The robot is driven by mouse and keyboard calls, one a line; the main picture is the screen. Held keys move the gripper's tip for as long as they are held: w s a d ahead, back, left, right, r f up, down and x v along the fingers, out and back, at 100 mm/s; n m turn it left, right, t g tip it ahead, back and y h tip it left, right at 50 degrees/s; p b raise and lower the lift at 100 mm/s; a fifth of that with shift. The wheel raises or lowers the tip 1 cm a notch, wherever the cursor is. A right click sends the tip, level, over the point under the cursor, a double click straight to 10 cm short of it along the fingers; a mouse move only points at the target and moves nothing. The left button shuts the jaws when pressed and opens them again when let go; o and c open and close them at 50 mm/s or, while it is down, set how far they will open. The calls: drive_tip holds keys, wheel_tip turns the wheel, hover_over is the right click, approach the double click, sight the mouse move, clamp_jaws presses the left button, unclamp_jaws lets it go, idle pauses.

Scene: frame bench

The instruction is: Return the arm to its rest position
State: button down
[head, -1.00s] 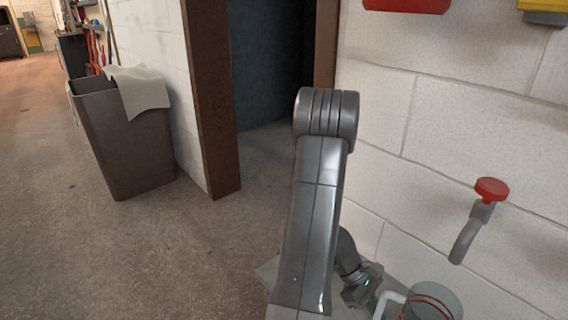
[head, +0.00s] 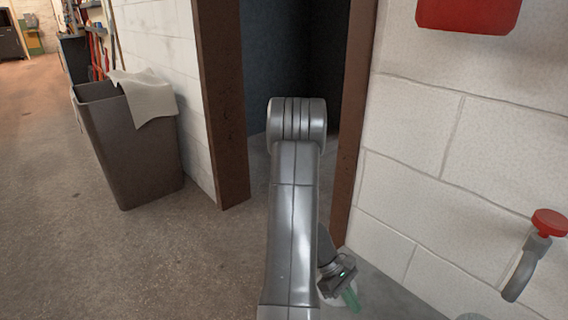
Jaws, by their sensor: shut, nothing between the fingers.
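My arm (head: 294,215) rises from the bottom middle of the head view, bends at a rounded joint in front of the doorway, and folds back down behind itself. My gripper (head: 350,298) shows low, just right of the arm, pointing down and to the right. It is shut and holds nothing. Part of the wrist is hidden behind the arm's thick link.
A brown bin (head: 130,150) with a pale cloth (head: 146,97) over its rim stands at the left. A brown door frame (head: 220,110) borders the dark opening. A red-handled tap (head: 535,250) juts from the white block wall (head: 420,170).

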drive_tip(key=f+p+v, duration=0.1)
drive_tip(key=p+v, duration=0.2)
drive_tip(key=v, duration=0.8)
drive_tip(key=shift+w+a+r+p, duration=0.2)
drive_tip(key=shift+w+a+p, duration=0.2)
drive_tip(key=shift+a, duration=0.05)
